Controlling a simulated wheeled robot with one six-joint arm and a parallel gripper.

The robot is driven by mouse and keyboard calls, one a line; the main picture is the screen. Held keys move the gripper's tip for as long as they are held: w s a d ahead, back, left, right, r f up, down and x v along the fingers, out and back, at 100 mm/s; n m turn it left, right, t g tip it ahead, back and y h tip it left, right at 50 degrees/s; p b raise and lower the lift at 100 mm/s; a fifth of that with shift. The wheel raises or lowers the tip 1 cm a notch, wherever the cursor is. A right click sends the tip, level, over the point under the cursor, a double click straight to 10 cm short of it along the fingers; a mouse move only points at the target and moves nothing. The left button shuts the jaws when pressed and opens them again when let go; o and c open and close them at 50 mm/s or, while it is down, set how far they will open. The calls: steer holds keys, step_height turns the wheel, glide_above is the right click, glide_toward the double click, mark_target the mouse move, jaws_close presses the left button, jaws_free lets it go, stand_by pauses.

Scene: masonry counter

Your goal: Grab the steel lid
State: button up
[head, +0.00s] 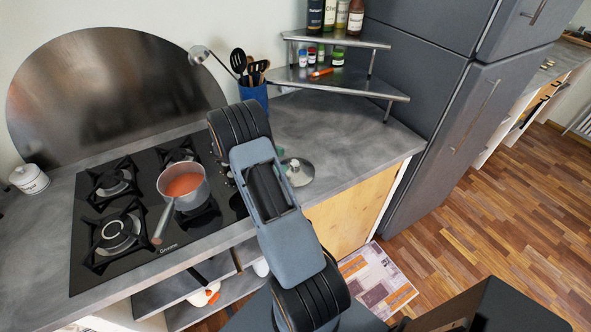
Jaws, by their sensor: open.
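The steel lid (300,173) lies on the grey counter just right of the stove, with its knob upward. My arm crosses in front of the stove's right side and covers the area left of the lid. The arm's left edge hides part of the stove and counter. I cannot make out my gripper, as its jaws are hidden behind the arm or out of the picture. Nothing is seen touching the lid.
A pot (184,187) with orange-red contents stands on the black gas stove (150,243), its handle toward the front. A blue utensil holder (255,97) and a metal corner shelf (345,83) with jars stand behind. The counter right of the lid is clear.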

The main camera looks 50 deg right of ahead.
mark_target(293, 163)
steer(key=shift+p+x, duration=1.15)
steer(key=shift+x, duration=1.5)
steer(key=shift+a+f, duration=0.1)
steer(key=c, duration=1.1)
